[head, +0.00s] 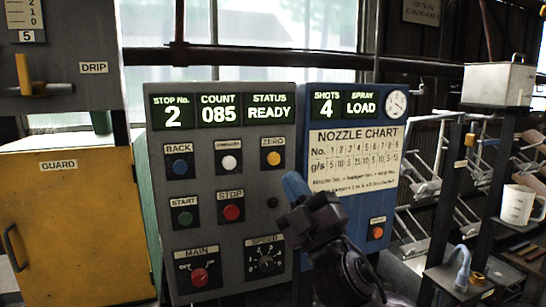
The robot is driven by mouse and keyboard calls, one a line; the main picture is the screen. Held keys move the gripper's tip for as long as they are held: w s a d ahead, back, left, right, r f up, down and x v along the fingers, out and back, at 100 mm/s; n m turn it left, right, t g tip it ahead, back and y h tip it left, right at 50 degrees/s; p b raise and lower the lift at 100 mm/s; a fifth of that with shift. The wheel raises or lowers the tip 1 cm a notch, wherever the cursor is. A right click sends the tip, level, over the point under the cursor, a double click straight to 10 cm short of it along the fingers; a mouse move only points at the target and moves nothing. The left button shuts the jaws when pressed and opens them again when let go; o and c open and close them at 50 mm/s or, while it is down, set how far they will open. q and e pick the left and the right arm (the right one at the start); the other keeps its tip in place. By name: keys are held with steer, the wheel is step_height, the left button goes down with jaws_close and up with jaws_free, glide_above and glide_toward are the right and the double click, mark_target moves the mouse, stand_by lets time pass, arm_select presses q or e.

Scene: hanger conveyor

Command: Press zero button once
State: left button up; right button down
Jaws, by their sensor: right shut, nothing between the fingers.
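The zero button (274,158) is a round yellow button on a black plate, under a "ZERO" label at the upper right of the grey control panel (245,220). My right gripper (292,183) comes in from the lower right. Its blue fingers are shut, and they appear just below and to the right of the zero button. The button is fully visible; I cannot tell how far the fingertips are from the panel face. The panel's displays read stop 2, count 085 and status READY. My left gripper is not in view.
Nearby are a white button (229,162), blue back button (180,165), green start button (185,218), red stop button (231,212) and main and speed knobs. A blue panel (345,215) with a nozzle chart adjoins at right. A yellow guard (75,225) stands left.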

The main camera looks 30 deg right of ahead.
mark_target(274, 159)
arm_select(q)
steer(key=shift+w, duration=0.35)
arm_select(e)
steer(key=shift+s+d+r+t+h, duration=0.1)
steer(key=shift+s+r+t+h, duration=0.2)
steer(key=shift+s+r, duration=0.15)
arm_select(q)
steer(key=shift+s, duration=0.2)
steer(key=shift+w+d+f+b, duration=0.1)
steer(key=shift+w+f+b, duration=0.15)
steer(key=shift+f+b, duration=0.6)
arm_select(e)
steer(key=shift+w+d, duration=0.35)
steer(key=shift+w, duration=1.1)
steer(key=shift+w+d, duration=0.35)
steer(key=shift+w, duration=1.1)
steer(key=shift+w+d, duration=0.35)
steer(key=shift+w, duration=1.1)
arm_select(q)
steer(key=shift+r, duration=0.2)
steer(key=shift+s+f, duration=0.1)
arm_select(e)
steer(key=shift+w, duration=0.1)
steer(key=shift+w, duration=0.3)
